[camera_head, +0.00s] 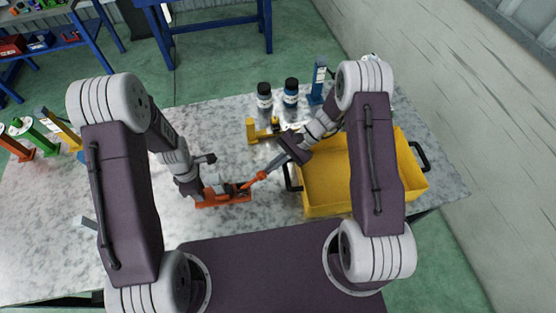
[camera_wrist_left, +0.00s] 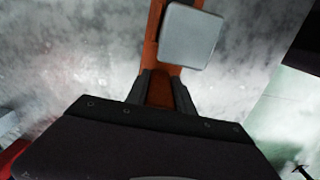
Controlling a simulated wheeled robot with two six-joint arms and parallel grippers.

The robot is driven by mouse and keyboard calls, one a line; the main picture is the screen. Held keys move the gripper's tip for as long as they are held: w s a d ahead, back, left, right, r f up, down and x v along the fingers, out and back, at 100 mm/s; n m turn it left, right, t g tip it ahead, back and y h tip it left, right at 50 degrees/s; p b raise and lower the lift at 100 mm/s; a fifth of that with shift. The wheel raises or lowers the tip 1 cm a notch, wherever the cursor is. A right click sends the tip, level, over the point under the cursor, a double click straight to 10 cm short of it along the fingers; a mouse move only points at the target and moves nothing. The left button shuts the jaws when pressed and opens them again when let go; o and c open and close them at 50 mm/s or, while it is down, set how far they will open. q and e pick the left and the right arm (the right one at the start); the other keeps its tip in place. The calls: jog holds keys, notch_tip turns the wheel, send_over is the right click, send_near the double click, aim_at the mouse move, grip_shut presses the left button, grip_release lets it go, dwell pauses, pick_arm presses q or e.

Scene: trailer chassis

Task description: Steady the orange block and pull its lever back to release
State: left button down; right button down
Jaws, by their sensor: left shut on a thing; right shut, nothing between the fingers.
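The orange block (camera_head: 236,196) lies low on the grey speckled table, left of the yellow crate. Its orange lever (camera_head: 254,180) slants up to the right. My left gripper (camera_head: 212,191) is shut on the block's left part. In the left wrist view the block (camera_wrist_left: 160,93) shows between the two dark fingers, with a grey square piece (camera_wrist_left: 190,36) above it. My right gripper (camera_head: 275,167) is shut and empty, close to the lever's upper end. I cannot tell whether it touches the lever.
The yellow crate (camera_head: 326,209) with dark handles stands right of the block. A yellow fixture (camera_head: 252,131), two dark bottles and a blue fixture (camera_head: 318,82) stand behind. Green, yellow and orange fixtures stand at the far left. The table left of the block is largely clear.

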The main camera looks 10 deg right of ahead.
jog(key=shift+a, duration=0.1)
dwell(0.3)
jog(key=shift+a+r+h, duration=0.2)
jog(key=shift+r+h, duration=0.1)
jog(key=shift+a+r, duration=0.1)
jog(key=shift+r, duration=0.05)
jog(key=a+r+h, duration=0.4)
jog(key=a, duration=0.1)
jog(key=shift+a, duration=0.35)
jog(key=shift+r, duration=0.8)
